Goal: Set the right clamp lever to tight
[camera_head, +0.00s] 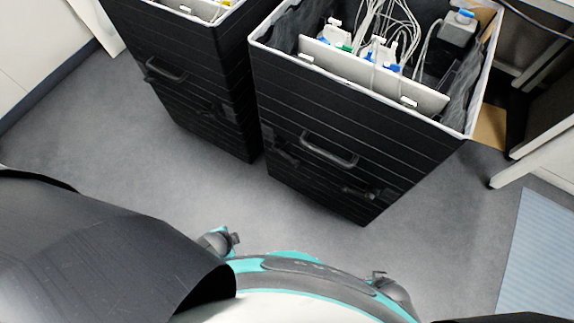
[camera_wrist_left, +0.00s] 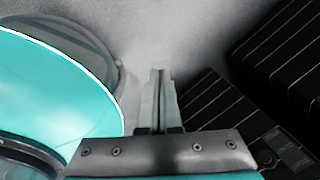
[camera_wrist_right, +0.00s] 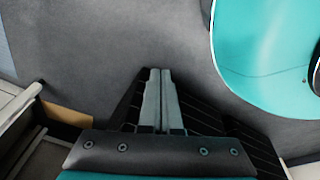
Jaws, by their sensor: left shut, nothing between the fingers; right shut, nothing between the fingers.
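I cannot make out a clear clamp lever in any view. The right black ribbed box (camera_head: 340,115) has a handle (camera_head: 329,150) and small dark latch-like parts (camera_head: 362,192) low on its front; whether one is the lever, I cannot tell. My left gripper (camera_wrist_left: 160,74) is shut and empty above the grey floor, with black ribbed surfaces beyond it. My right gripper (camera_wrist_right: 155,74) is shut and empty, with a black ribbed box (camera_wrist_right: 205,118) behind and beside its fingers. Neither gripper shows in the head view.
A second black box (camera_head: 190,65) with a handle (camera_head: 165,71) stands at the left. White cables and a pale panel (camera_head: 372,75) fill the right box's top. A white table leg (camera_head: 530,165) stands at the right. Grey floor (camera_head: 110,140) is clear before the boxes.

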